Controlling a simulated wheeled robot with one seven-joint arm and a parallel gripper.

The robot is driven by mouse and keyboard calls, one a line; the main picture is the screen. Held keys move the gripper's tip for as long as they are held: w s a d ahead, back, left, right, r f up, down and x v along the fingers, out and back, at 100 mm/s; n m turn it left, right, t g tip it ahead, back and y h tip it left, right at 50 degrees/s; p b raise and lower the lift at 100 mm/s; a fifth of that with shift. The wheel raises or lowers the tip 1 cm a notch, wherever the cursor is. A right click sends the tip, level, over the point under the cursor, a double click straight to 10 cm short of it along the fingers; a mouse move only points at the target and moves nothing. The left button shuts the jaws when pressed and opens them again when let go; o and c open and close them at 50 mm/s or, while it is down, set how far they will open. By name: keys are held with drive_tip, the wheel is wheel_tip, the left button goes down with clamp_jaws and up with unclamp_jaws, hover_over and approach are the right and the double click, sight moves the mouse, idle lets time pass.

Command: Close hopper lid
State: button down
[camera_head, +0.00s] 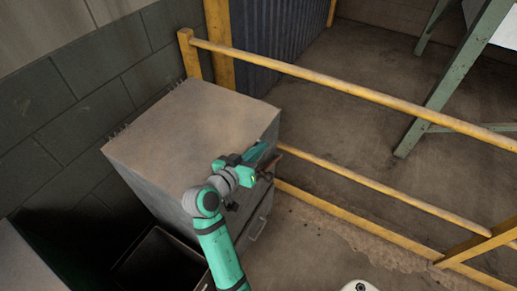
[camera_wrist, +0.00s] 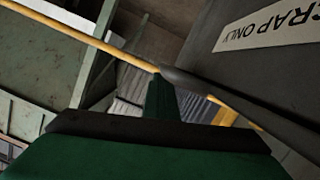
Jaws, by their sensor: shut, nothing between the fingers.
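The hopper is a grey metal box (camera_head: 165,185) in the head view, with a flat, worn lid (camera_head: 195,120) across its top. Hinge-like fittings show along the lid's left edge. The lid looks level; whether a gap is left under its front edge I cannot tell. My gripper (camera_head: 265,158) is at the hopper's right edge, beside a brownish bar, and partly hides that edge. In the wrist view, my gripper (camera_wrist: 162,88) is shut and empty. A dark rod lies close to its tip, in front of a dark panel (camera_wrist: 255,60) with a "SCRAP ONLY" label; contact is unclear.
Yellow rails (camera_head: 345,88) run right of the hopper, close to my gripper. A block wall (camera_head: 70,105) stands behind on the left. A dark open bin (camera_head: 158,258) is at lower left. A green steel frame (camera_head: 455,75) stands beyond the rails.

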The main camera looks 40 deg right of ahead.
drive_tip(key=s+a+r, duration=0.1)
drive_tip(key=a+r, duration=0.5)
drive_tip(key=a, duration=0.3)
drive_tip(key=shift+s+a, duration=0.3)
drive_tip(key=shift+s, duration=0.1)
drive_tip(key=shift+r, duration=0.1)
